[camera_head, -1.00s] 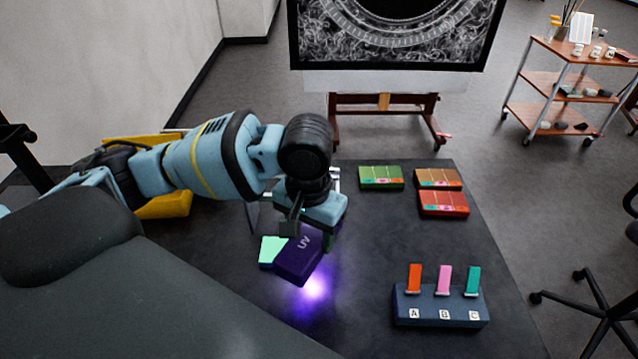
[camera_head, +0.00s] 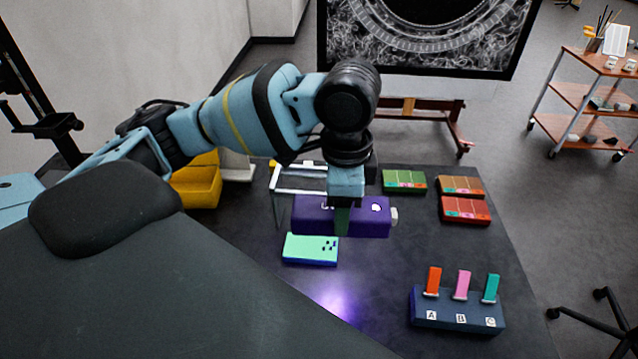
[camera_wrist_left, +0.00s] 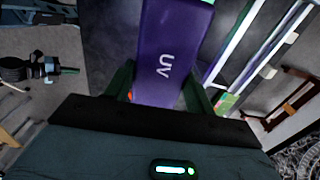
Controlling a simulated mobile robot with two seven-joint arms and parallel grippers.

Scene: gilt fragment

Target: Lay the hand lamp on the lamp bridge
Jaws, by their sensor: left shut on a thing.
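The hand lamp (camera_head: 312,214) is a purple box marked UV, with a light knob at its right end in the head view. My left gripper (camera_head: 342,222) is shut on the middle of the lamp and holds it level above the dark table, where a violet glow falls. In the left wrist view the lamp (camera_wrist_left: 170,50) lies between the dark green fingers of my left gripper (camera_wrist_left: 160,85). The lamp bridge (camera_head: 283,191), a pale metal frame, stands just behind the lamp, partly hidden by it and the gripper. My right gripper is not in view.
A mint green block (camera_head: 310,248) lies in front of the lamp. A blue rack (camera_head: 440,312) with several coloured tabs stands front right. Green (camera_head: 404,181) and red (camera_head: 465,210) boxes lie at the back right. A yellow bin (camera_head: 197,187) is at left.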

